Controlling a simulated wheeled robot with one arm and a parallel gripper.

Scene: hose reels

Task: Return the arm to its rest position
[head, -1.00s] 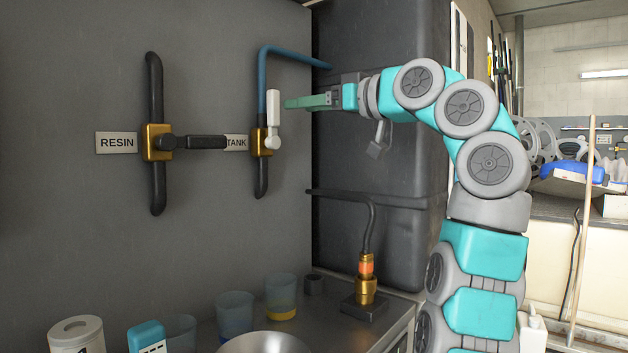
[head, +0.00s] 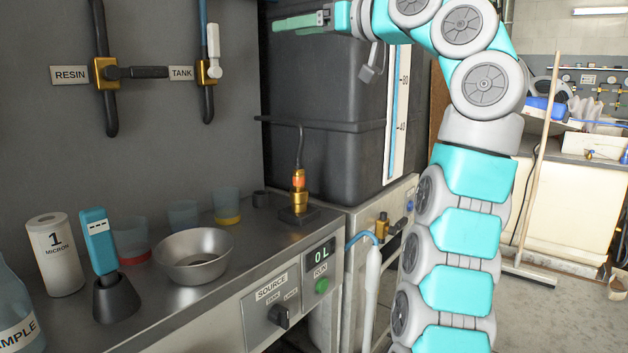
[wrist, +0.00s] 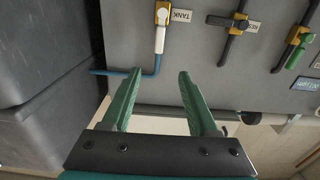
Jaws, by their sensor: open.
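My gripper (head: 300,22) is at the top of the head view, in front of the large dark tank (head: 325,110), with its green fingers pointing left toward the grey wall. In the wrist view my gripper (wrist: 155,90) has its two green fingers spread apart with nothing between them. The teal and grey arm is raised and bent over at the top. The white-handled TANK valve (head: 211,55) is on the wall left of the fingers, apart from them. It also shows in the wrist view (wrist: 160,35).
The RESIN valve (head: 106,72) has a black handle pointing right. The counter (head: 200,300) holds a metal bowl (head: 193,255), several cups, a filter roll (head: 54,255) and a brass fitting (head: 299,190). A broom (head: 535,150) stands at right, beside open floor.

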